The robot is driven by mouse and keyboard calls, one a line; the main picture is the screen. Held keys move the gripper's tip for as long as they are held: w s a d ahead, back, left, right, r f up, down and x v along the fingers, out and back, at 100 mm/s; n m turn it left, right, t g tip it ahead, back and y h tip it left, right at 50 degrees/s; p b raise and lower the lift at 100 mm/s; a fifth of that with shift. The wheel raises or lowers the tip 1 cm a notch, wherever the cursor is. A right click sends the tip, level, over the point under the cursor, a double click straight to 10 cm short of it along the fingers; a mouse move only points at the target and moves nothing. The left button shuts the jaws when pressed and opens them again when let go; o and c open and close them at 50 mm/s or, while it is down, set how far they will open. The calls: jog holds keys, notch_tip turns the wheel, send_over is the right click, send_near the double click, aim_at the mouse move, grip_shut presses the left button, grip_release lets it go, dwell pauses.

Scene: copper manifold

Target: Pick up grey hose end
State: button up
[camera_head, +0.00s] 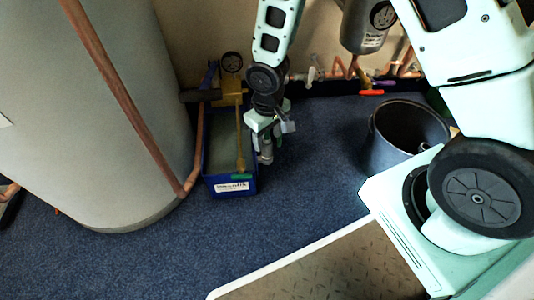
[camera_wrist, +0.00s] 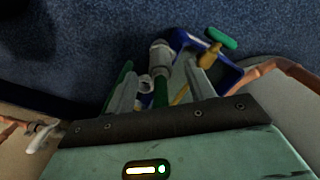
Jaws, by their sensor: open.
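The grey hose end (camera_wrist: 160,54) is a short grey cylinder, seen in the wrist view just beyond and between my fingertips, beside the blue box. In the head view a grey piece (camera_head: 266,154) hangs at the right side of that box, just under my gripper (camera_head: 264,132). My gripper (camera_wrist: 160,76) is open, its two pale fingers on either side of the hose end's line. Green hose parts show between and beside the fingers. I cannot tell whether a finger touches the hose end. My gripper hides part of the hose in the head view.
The blue box (camera_head: 231,188) with a white label stands on blue carpet, with a yellow rod and green-ended handle in it. A large grey tank (camera_head: 110,110) and copper pipe stand close at left. A dark bucket (camera_head: 385,150) stands at right. Carpet between is clear.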

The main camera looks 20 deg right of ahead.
aim_at(267, 147)
jog(key=shift+w+f+b, duration=0.1)
jog(key=shift+f+b, duration=2.25)
jog(key=shift+f, duration=0.4)
jog(key=shift+r, duration=0.1)
jog(key=c, duration=1.1)
